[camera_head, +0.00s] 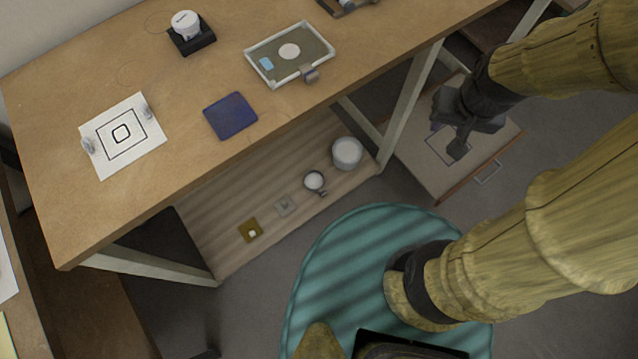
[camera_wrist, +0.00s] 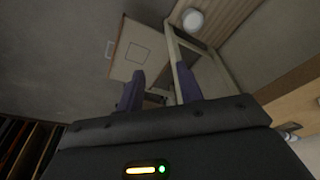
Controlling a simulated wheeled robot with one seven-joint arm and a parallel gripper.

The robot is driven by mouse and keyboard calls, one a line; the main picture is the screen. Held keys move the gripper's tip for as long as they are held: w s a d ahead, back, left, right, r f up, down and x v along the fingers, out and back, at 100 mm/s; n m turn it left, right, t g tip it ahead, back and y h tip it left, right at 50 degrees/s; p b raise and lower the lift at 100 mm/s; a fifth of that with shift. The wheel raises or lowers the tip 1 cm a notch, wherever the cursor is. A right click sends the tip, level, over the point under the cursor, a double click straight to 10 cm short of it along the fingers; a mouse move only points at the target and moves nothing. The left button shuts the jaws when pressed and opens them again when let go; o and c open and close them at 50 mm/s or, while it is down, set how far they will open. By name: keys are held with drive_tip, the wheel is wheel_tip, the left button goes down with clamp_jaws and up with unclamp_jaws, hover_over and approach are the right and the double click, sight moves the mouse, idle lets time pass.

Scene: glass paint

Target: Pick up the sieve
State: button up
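A small round dark-rimmed cup with a short handle, likely the sieve (camera_head: 314,180), sits on the low wooden shelf under the table. Its inside looks pale; I cannot make out a mesh. My gripper (camera_head: 447,128) hangs to the right of the shelf, above a pale cabinet, well apart from the sieve. In the wrist view my gripper (camera_wrist: 160,88) shows two purple fingers spread apart with nothing between them. I cannot make out the sieve in the wrist view.
A white pot (camera_head: 347,153) stands right of the sieve; it also shows in the wrist view (camera_wrist: 193,20). The tabletop (camera_head: 190,90) overhangs the shelf's back. A table leg (camera_head: 410,95) stands between gripper and shelf. A teal round mat (camera_head: 340,260) lies in front.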

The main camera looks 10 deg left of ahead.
drive_tip(key=shift+o, duration=0.4)
drive_tip(key=shift+o, duration=1)
drive_tip(key=shift+f, duration=0.1)
drive_tip(key=n+g+b, duration=0.3)
drive_tip(key=n+b, duration=0.7)
drive_tip(key=b, duration=2.5)
hover_over(321, 190)
wheel_tip(321, 190, down, 55)
drive_tip(key=shift+w, duration=0.1)
wheel_tip(321, 190, down, 11)
drive_tip(key=b, duration=0.6)
drive_tip(key=shift+f, duration=0.15)
